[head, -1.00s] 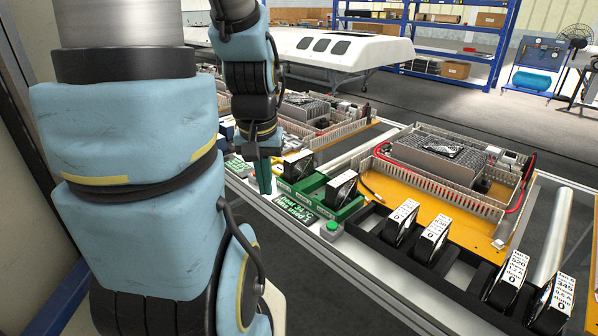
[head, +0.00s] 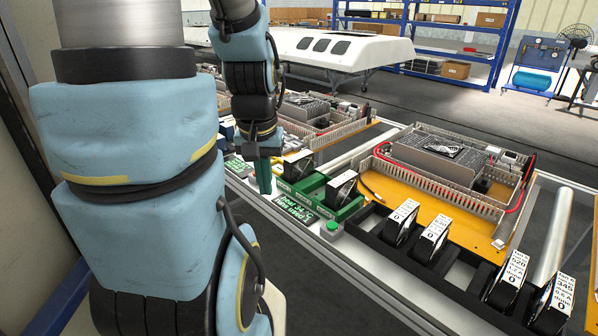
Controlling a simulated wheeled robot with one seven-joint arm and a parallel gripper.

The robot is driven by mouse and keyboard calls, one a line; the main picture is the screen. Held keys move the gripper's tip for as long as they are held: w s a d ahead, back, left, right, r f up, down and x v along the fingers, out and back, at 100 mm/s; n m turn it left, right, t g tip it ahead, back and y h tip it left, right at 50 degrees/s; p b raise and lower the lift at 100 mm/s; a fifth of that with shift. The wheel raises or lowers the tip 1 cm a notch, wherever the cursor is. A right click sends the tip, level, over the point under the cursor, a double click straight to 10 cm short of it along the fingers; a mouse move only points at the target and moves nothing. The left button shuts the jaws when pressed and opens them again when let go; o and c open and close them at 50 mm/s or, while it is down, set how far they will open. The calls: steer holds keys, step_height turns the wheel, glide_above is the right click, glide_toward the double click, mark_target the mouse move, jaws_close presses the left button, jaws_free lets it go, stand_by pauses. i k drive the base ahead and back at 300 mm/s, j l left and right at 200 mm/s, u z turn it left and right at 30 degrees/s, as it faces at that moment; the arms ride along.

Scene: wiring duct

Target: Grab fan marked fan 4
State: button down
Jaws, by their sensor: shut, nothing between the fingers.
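Several black fans with white printed labels stand in a black rack (head: 384,252) at the lower right. Two are side by side, one fan (head: 402,222) and another fan (head: 431,238). Two more, a fan (head: 506,284) and a fan (head: 552,302), stand at the rack's right end. The label numbers are too small to read surely, so I cannot tell which is fan 4. Two other fans, one (head: 298,166) and one (head: 342,189), sit in a green holder (head: 318,201). My gripper (head: 263,190) points down, shut and empty, just left of the green holder.
Behind the rack is an orange panel (head: 425,201) with wiring duct, a grey unit (head: 440,158) and a red cable (head: 527,172). Empty rack slots separate the fan pairs.

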mark_target(301, 163)
steer(key=i+j+u, duration=0.3)
steer(key=u, duration=0.2)
steer(key=i+j+u, duration=0.15)
steer(key=i+u, duration=0.3)
steer(key=k+j, duration=0.05)
